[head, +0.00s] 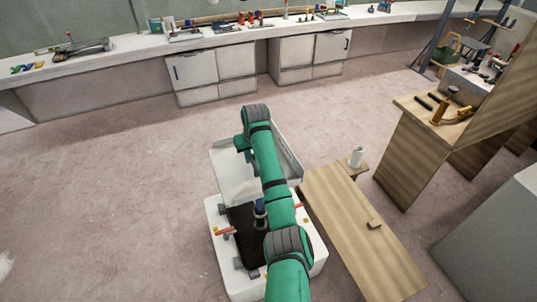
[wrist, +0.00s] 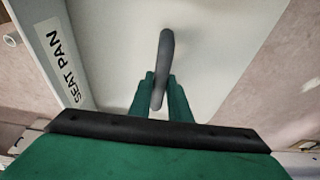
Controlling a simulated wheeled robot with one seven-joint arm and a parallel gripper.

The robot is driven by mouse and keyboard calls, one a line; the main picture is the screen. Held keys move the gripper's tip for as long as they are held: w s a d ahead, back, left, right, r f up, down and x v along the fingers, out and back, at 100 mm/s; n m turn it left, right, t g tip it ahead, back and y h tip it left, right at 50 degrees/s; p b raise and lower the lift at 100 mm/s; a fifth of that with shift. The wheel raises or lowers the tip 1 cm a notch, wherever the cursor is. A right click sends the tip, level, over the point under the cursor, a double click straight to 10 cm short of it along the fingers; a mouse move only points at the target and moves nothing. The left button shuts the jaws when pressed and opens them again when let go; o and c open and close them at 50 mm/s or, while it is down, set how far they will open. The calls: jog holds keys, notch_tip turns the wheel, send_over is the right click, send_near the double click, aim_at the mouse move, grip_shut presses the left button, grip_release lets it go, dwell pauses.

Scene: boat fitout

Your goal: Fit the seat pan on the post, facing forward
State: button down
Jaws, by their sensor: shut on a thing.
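The seat pan (head: 232,182) is a pale tray-like piece with a raised wall on its right, partly hidden by my green arm in the head view. In the wrist view the seat pan (wrist: 215,45) fills the middle, with a SEAT PAN label on its left wall. My gripper (wrist: 160,92) is shut on a dark upright handle of the pan. In the head view, a dark blue upright piece (head: 260,212), perhaps the post, shows beside my arm at the near edge of the pan. Whether pan and post touch is hidden.
A white body (head: 312,258) with a dark recess and red-orange handles lies below the pan. Open floor lies to the left.

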jog(key=shift+d+r, duration=0.25)
jog(key=shift+d, duration=0.3)
jog(key=shift+d+r, duration=0.25)
jog(key=shift+d, duration=0.3)
jog(key=shift+f, duration=0.1)
jog(key=shift+s+d+x, duration=0.1)
jog(key=shift+s+x, duration=0.1)
jog(key=shift+x, duration=0.85)
jog(key=shift+s+d+x, duration=0.1)
jog(key=shift+s+x, duration=0.15)
jog(key=shift+x, duration=0.8)
jog(key=shift+s+x, duration=0.2)
jog(key=shift+x, duration=0.85)
jog(key=shift+f, duration=0.4)
jog(key=c, duration=1.6)
grip_release()
jog(key=shift+c, duration=0.2)
jog(key=shift+o, duration=0.4)
jog(key=shift+s+f, duration=0.15)
jog(key=v, duration=1.1)
